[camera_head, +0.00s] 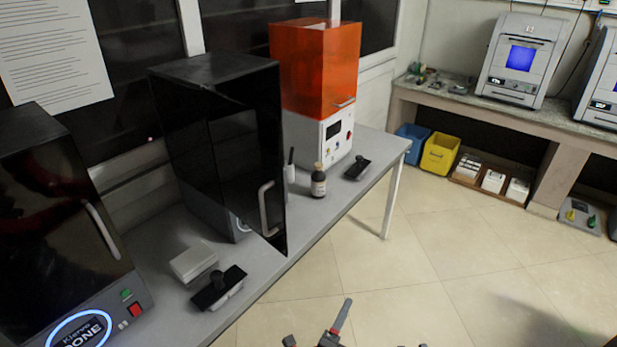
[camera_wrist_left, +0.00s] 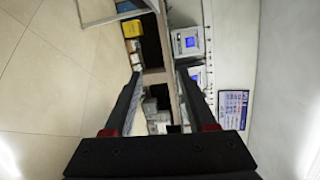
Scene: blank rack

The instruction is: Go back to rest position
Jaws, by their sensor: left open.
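My left gripper (camera_head: 328,325) shows at the bottom edge of the head view, over the tiled floor and apart from the grey table. Only its front end is in the picture. In the left wrist view its two long dark fingers (camera_wrist_left: 160,82) stand apart with nothing between them. They point towards the far bench with the machines, seen turned sideways. I do not see my right gripper.
The grey table (camera_head: 335,215) on the left bears a black machine (camera_head: 215,135), its door ajar, an orange-hooded machine (camera_head: 315,70) and a brown bottle (camera_head: 318,183). A bench (camera_head: 480,108) stands far right; yellow (camera_head: 440,153) and blue bins are beneath. Middle floor is clear.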

